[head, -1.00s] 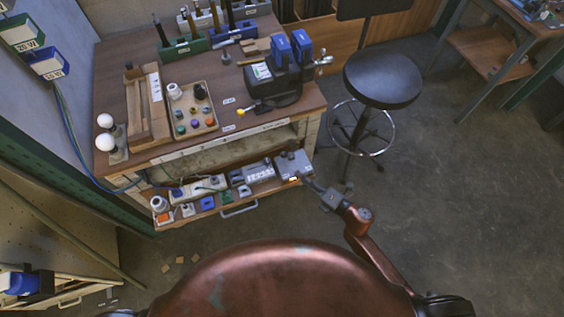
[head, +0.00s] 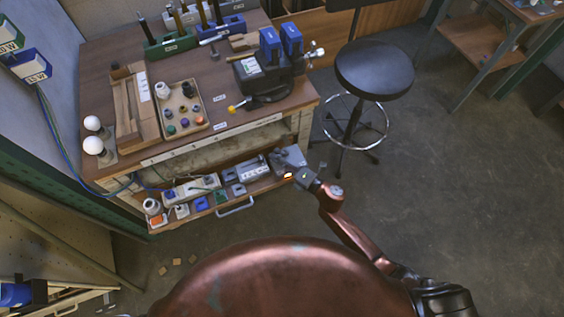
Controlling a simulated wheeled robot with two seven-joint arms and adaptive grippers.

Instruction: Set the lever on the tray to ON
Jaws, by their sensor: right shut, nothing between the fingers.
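The tray (head: 268,189) is a pulled-out wooden shelf under the workbench, with a row of electrical parts on it. At its right end stands a grey box (head: 284,157) with a small lit orange spot (head: 288,175) at its front edge. I cannot make out a lever or its position; it is too small or covered by my gripper. My right gripper (head: 301,173) is shut and empty, at the right front corner of the grey box. I cannot tell whether it touches the box. My left gripper is not in view.
The workbench top (head: 105,75) overhangs the tray from behind, carrying a parts tray (head: 207,124) and a black device with blue blocks (head: 270,72). A black stool (head: 374,70) stands right of the bench.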

